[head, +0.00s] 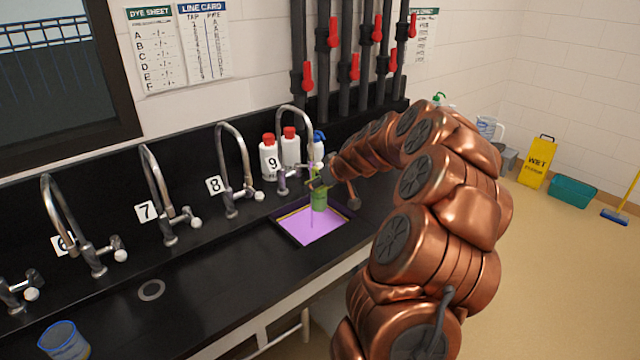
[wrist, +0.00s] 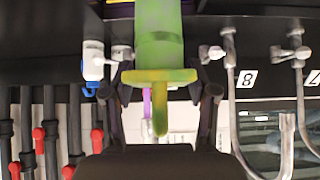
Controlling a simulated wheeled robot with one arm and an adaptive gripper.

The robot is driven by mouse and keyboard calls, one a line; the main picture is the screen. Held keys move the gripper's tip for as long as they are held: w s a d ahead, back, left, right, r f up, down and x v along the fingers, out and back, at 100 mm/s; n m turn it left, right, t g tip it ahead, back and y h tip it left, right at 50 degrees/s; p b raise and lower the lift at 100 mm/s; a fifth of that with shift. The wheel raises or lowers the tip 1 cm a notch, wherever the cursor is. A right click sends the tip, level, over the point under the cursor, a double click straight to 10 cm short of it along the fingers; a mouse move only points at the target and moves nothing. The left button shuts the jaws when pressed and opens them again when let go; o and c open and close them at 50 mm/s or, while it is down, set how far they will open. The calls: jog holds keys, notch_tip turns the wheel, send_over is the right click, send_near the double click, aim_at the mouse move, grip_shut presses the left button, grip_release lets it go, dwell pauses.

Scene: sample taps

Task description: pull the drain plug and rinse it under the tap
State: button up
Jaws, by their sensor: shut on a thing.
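My gripper (head: 318,184) is shut on the green drain plug (head: 319,199) and holds it over the sink with purple liquid (head: 318,225), below tap 9 (head: 293,108). In the wrist view, the plug (wrist: 158,40) has a green body, a yellowish crossbar and a stub, between the two fingers of my gripper (wrist: 163,85). A thin purple stream (head: 311,216) falls into the sink close beside the plug. A purple strip also shows behind the plug in the wrist view (wrist: 147,103). I cannot tell whether the stream touches the plug. The drain hole is hidden.
White bottles with red caps (head: 269,157) and a blue-topped bottle (head: 318,147) stand behind the sink. Tap 8 (head: 228,170) and other taps line the counter to the left. A blue-rimmed cup (head: 64,342) is at front left. The black counter (head: 215,290) between is mostly clear.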

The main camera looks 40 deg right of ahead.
jog(key=shift+w+d+f+b, duration=0.2)
jog(key=shift+w+b, duration=0.2)
jog(key=shift+b, duration=0.05)
jog(key=shift+w+d+f+b, duration=0.15)
jog(key=shift+w+d+b, duration=0.15)
jog(key=shift+w, duration=0.1)
jog(key=shift+w+d+f+b, duration=0.15)
jog(key=shift+w+b, duration=0.1)
jog(key=shift+w, duration=0.15)
jog(key=shift+w+d+r+b, duration=0.15)
jog(key=shift+w+d+b, duration=0.2)
jog(key=shift+w, duration=0.25)
jog(key=shift+s+d+b, duration=0.25)
jog(key=shift+d+b, duration=0.15)
jog(key=shift+b, duration=0.2)
jog(key=shift+s+d, duration=0.1)
jog(key=shift+d, duration=0.05)
jog(key=shift+w+a+b, duration=0.3)
jog(key=shift+a+b, duration=0.2)
jog(key=shift+b, duration=0.05)
